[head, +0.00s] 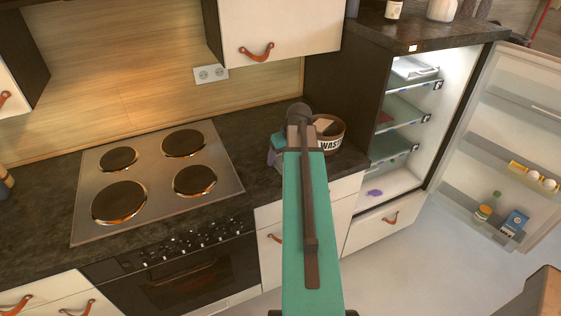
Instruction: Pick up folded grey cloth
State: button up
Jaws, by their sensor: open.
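I cannot make out a folded grey cloth for certain. A pale, flat, layered item (413,69) lies on the top shelf of the open fridge; it is too small to tell whether it is cloth. A small grey-lilac patch (272,157) shows at the left edge of my arm above the counter, and I cannot tell what it is. My teal arm reaches up the middle of the picture to the counter. My gripper's fingers are hidden behind the arm, so their place relative to any cloth does not show.
A round bin marked "WASTE" (328,134) stands on the dark counter (258,118), just right of my arm. The stove (150,168) is at left. The fridge door (510,150) stands open at right. A purple item (375,193) lies low inside the fridge. Floor shows clear before it.

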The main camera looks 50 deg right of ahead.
jog(key=shift+w+f, duration=0.2)
jog(key=shift+f, duration=0.25)
jog(key=shift+f, duration=0.25)
dwell(0.8)
jog(key=shift+c, duration=0.2)
jog(key=c, duration=1.1)
